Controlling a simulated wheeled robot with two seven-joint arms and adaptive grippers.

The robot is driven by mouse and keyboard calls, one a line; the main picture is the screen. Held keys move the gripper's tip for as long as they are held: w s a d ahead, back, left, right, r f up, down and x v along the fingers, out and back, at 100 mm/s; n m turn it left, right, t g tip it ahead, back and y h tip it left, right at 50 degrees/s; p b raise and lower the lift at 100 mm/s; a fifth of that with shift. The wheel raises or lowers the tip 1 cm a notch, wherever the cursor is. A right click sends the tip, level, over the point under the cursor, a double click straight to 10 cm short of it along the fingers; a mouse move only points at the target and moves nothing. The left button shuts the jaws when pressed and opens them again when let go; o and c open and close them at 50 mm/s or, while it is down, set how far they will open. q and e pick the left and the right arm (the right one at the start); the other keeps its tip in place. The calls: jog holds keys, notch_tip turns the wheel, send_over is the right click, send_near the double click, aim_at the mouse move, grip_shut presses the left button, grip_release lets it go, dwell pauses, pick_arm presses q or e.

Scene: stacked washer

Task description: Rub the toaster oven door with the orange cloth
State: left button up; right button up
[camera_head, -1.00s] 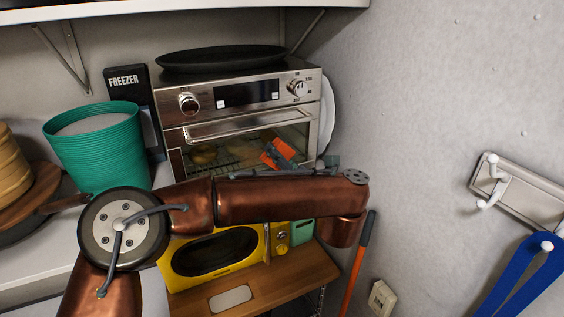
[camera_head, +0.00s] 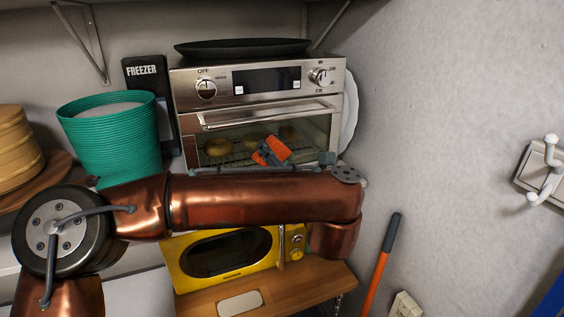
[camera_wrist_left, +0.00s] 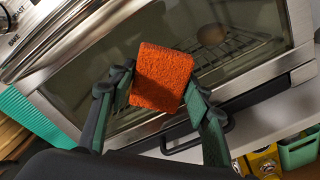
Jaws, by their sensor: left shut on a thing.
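The toaster oven (camera_head: 258,105) stands on the shelf with its glass door (camera_head: 305,135) shut; round items show on the rack inside. My left gripper (camera_wrist_left: 152,98) is shut on the orange cloth (camera_wrist_left: 162,76), which also shows in front of the door glass in the head view (camera_head: 273,150). In the wrist view the cloth overlaps the door glass (camera_wrist_left: 215,45); whether it touches the glass I cannot tell. My left arm hides the lower edge of the oven and most of the gripper in the head view. My right gripper is in neither view.
A dark pan (camera_head: 243,47) lies on top of the oven. A teal basket (camera_head: 112,140) and a freezer box (camera_head: 148,75) stand to its left, and a white plate (camera_head: 349,110) at its right. A yellow microwave (camera_head: 225,257) sits below on a wooden board (camera_head: 290,290).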

aim_at(260, 160)
pick_arm(q)
jog(key=shift+s+a+f+b, duration=0.1)
jog(key=shift+s+a+b, duration=0.1)
jog(key=shift+a+b, duration=0.4)
jog(key=shift+s+a+f+b, duration=0.1)
jog(key=shift+s+a+b, duration=0.05)
jog(key=shift+a+b, duration=0.45)
jog(key=shift+s+a+r, duration=0.15)
jog(key=shift+a, duration=0.4)
jog(key=shift+r, duration=0.1)
jog(key=shift+s+d+f+b, duration=0.15)
jog(key=shift+s+f+b, duration=0.05)
jog(key=shift+s+b, duration=0.65)
jog(key=shift+b+v, duration=0.7)
jog(key=shift+v, duration=0.55)
jog(key=shift+b+v, duration=0.3)
jog(key=shift+v, duration=0.6)
jog(key=shift+d+r, duration=0.1)
jog(key=shift+r, duration=0.05)
